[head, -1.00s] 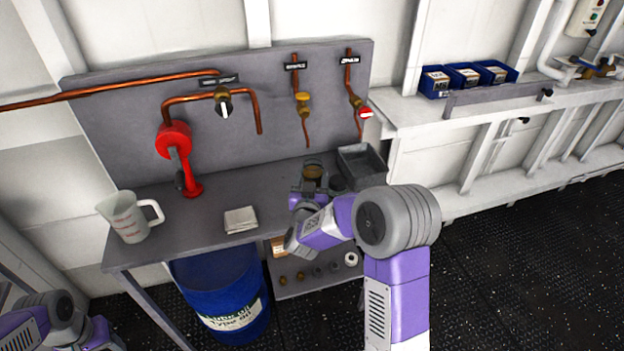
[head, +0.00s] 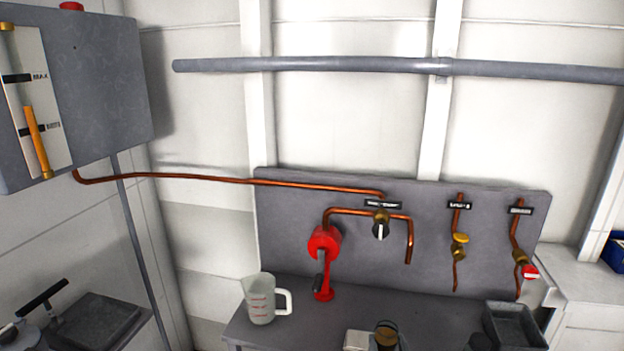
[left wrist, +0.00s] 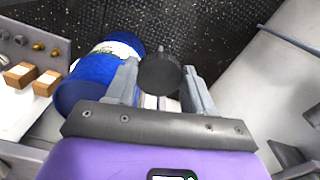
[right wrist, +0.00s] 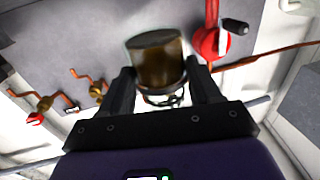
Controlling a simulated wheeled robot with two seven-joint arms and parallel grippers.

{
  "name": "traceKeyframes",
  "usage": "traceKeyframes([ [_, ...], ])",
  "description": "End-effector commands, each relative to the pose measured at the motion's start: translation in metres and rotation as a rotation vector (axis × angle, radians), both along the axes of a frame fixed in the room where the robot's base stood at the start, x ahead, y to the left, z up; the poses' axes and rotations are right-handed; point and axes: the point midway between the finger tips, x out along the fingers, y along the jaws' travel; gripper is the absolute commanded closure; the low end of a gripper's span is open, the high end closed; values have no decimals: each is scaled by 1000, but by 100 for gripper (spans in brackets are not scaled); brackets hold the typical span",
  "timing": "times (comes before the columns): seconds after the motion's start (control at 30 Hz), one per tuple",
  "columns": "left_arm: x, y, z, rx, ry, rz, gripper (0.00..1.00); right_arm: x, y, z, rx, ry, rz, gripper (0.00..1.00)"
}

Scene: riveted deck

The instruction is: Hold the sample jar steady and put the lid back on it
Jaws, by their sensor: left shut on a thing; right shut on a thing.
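In the right wrist view, my right gripper (right wrist: 160,72) is shut on the amber sample jar (right wrist: 155,55). The jar's dark base faces the top of that picture; a clear rim shows between the fingers. The jar (head: 386,334) also shows at the bottom edge of the head view, near the folded cloth. In the left wrist view, my left gripper (left wrist: 159,70) is shut on a dark round lid (left wrist: 160,78) with a small knob. The left gripper is outside the head view. Lid and jar are apart.
A measuring jug (head: 262,298) stands on the bench (head: 330,312) near a red hand pump (head: 323,262). The folded cloth (head: 357,341) and a grey tray (head: 515,325) are close to the jar. A blue drum (left wrist: 100,75) is left of the left gripper.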

Motion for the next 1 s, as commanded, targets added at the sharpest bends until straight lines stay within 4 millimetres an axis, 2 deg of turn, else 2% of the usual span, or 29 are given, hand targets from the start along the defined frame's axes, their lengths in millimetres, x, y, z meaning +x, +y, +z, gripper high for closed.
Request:
traceKeyframes([
  [0.1,-1,-4,-2,-2,0,-3,75,-3,8,-1,3,0,29,92],
  [0.63,-1,-3,-2,-1,-1,-2,75,-4,9,-3,2,2,36,92],
  [0.77,-1,-3,-2,-1,-1,-2,75,-9,18,-14,1,5,84,92],
  [1.0,-1,-3,-2,-1,-1,-2,75,-32,58,-56,3,10,292,92],
])
